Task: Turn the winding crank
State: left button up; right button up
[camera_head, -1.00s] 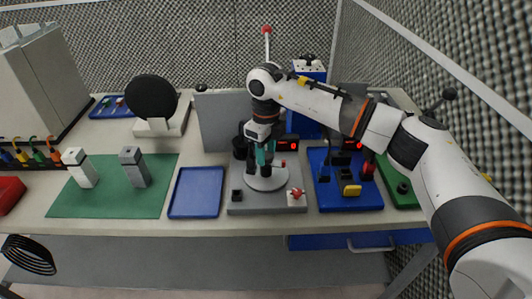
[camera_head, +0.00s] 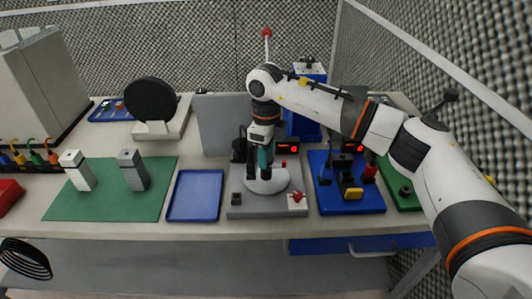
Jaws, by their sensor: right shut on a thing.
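The crank station is a grey base (camera_head: 239,207) with a pale round disc (camera_head: 272,184) on top. A teal upright handle (camera_head: 263,158) stands over the disc and looks like the crank's grip. My right gripper (camera_head: 258,173) points down from above and is shut on the teal handle. Its dark fingers hide part of the handle and of the disc's back left. A small red knob on a white block (camera_head: 297,199) sits at the base's front right corner. My left gripper is out of view.
A blue tray (camera_head: 195,195) lies left of the station. A blue panel (camera_head: 345,205) with a yellow button and red display stands close on the right. A black round disc (camera_head: 150,100) stands behind.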

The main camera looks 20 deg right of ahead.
jog(key=shift+w+r, duration=0.1)
jog(key=shift+r, duration=0.1)
jog(key=o, duration=1)
jog(key=shift+f, duration=0.1)
notch_tip(320, 180, up, 12)
jog(key=b, duration=0.1)
jog(key=shift+b, duration=0.3)
